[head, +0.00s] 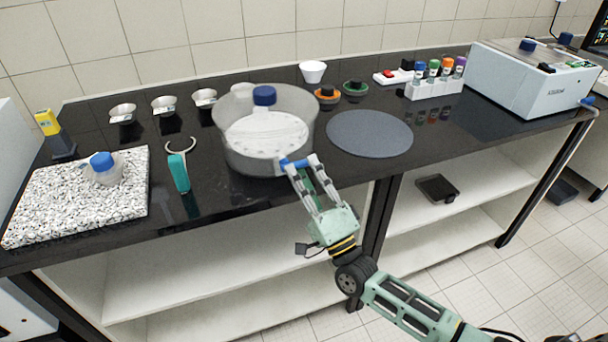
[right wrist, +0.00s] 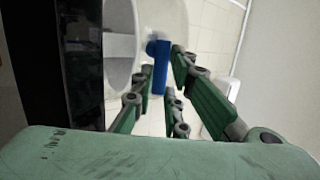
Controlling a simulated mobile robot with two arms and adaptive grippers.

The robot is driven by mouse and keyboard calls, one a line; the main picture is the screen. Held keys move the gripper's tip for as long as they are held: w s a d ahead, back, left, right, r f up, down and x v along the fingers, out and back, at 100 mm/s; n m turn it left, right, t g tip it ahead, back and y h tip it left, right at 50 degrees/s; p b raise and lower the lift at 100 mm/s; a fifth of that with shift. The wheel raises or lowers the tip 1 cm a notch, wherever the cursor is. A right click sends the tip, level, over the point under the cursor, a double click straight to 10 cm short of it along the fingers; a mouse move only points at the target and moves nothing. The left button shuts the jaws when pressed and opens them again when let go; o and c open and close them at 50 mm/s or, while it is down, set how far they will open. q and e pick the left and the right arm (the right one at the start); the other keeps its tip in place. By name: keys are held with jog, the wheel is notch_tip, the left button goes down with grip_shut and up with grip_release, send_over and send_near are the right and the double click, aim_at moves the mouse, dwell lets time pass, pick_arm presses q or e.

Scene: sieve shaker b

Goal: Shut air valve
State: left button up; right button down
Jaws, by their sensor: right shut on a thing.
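My right gripper (head: 299,162) reaches up from the lower right and is shut on the valve handle. In the right wrist view its fingers (right wrist: 162,78) lie on both sides of the handle. My left gripper is not in view.
A grey round mat (head: 369,133) lies right of the vessel. Small bowls, stoppers and a vial rack (head: 434,89) stand behind. A white machine (head: 530,80) stands far right.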

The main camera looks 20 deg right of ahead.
jog(key=shift+f, duration=0.25)
jog(key=c, duration=1.9)
grip_release()
jog(key=shift+o, duration=0.7)
jog(key=shift+r, duration=0.1)
jog(key=v, duration=1.2)
